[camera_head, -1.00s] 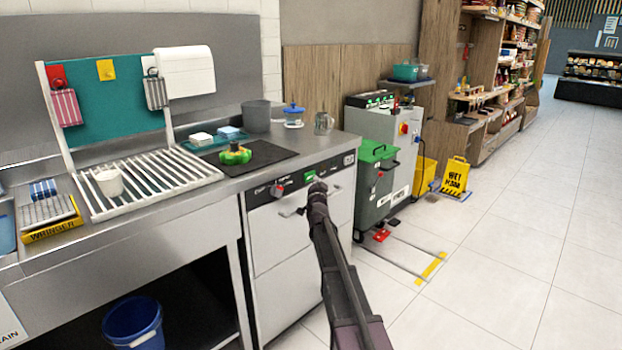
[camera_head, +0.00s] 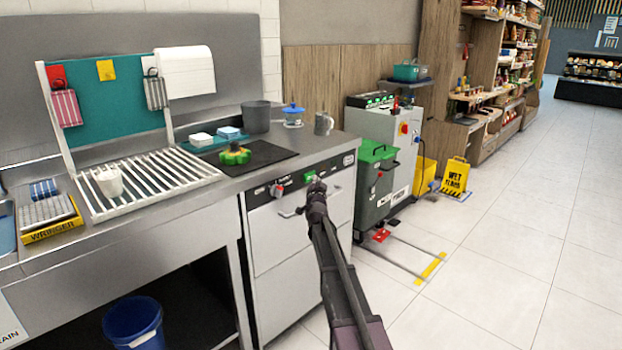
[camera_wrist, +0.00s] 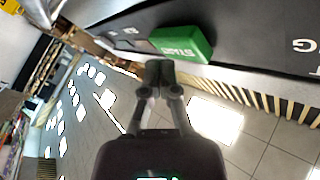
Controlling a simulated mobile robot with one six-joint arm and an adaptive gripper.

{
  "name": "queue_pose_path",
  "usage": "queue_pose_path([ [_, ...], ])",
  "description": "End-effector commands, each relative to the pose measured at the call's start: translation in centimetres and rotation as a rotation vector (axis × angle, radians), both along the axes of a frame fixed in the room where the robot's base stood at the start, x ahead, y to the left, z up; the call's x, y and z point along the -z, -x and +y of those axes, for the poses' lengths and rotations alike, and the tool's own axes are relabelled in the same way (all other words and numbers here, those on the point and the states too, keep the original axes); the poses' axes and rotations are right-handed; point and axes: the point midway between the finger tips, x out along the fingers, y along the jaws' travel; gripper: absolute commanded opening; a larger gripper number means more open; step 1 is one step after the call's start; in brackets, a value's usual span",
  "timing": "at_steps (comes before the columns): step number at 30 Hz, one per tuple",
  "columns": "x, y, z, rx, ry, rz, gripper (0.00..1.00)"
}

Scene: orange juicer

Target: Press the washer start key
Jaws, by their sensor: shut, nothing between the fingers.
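The washer (camera_head: 285,235) is a white under-counter machine with a dark control strip along its top. The start key is a green block (camera_head: 309,177) on that strip; in the wrist view it is large, with pale lettering on its face (camera_wrist: 184,43). My gripper (camera_head: 317,186) is shut and empty, with its tips right by the green key. In the wrist view the closed fingertips (camera_wrist: 160,70) lie just below and left of the key's lettering. I cannot tell whether they touch it.
A red knob (camera_head: 276,190) sits left of the key on the same strip. A door handle (camera_head: 291,213) sticks out below.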

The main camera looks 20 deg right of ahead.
Motion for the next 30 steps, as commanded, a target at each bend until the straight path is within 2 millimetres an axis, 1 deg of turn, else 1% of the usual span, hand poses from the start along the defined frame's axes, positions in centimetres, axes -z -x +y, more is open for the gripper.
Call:
queue_pose_path([
  [3, -0.01, -0.4, 0.2, -0.001, -0.003, -0.001, 0.0],
  [30, -0.01, -1.23, 0.68, -0.005, -0.011, -0.005, 0.0],
])
